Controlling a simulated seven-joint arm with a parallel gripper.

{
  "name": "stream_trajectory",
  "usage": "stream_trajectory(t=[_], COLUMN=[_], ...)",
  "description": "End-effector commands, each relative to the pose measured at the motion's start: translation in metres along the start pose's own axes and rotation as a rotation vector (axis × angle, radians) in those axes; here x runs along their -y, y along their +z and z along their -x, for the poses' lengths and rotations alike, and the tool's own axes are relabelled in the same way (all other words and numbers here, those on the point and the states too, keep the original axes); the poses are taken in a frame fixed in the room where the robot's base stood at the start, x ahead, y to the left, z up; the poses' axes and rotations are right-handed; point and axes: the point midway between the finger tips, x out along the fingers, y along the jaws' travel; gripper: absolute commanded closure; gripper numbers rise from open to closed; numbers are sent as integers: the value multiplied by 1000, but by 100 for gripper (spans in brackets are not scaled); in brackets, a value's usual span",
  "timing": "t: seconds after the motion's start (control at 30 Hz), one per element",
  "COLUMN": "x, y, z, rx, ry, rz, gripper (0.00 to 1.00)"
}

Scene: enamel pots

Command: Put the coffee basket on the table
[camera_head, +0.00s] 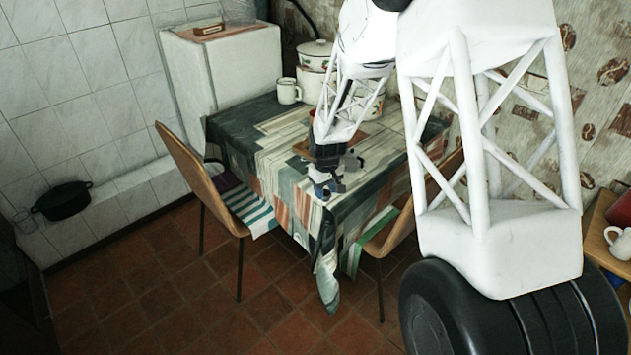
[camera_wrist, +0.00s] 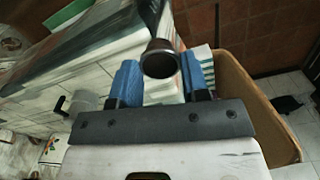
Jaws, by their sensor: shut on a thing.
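My gripper (camera_head: 326,184) hangs over the front part of the table (camera_head: 247,150), which is covered by a patchwork-patterned cloth. In the wrist view my gripper's blue fingers (camera_wrist: 160,74) are shut on the coffee basket (camera_wrist: 159,61), a small dark metal cup with a round rim. The basket sits between the fingertips, with the table's edge and cloth behind it. In the head view my arm and gripper hide the basket, so I cannot tell its exact height above the cloth.
A white mug (camera_head: 288,91) and a lidded enamel pot (camera_head: 315,55) stand at the table's back. A wooden chair (camera_head: 190,172) stands at the left, and another (camera_head: 395,232) at the front right. The table's left part is clear. A black pot (camera_head: 62,201) is by the left wall.

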Motion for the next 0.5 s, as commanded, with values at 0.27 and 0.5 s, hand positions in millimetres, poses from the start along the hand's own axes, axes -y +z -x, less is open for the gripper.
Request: stream_trajectory(t=[0.27,0.5], x=[-2,-10], y=[-5,-26], z=[-1,-4], rx=[0,1], ry=[0,-1], rz=[0,0], gripper=[77,77])
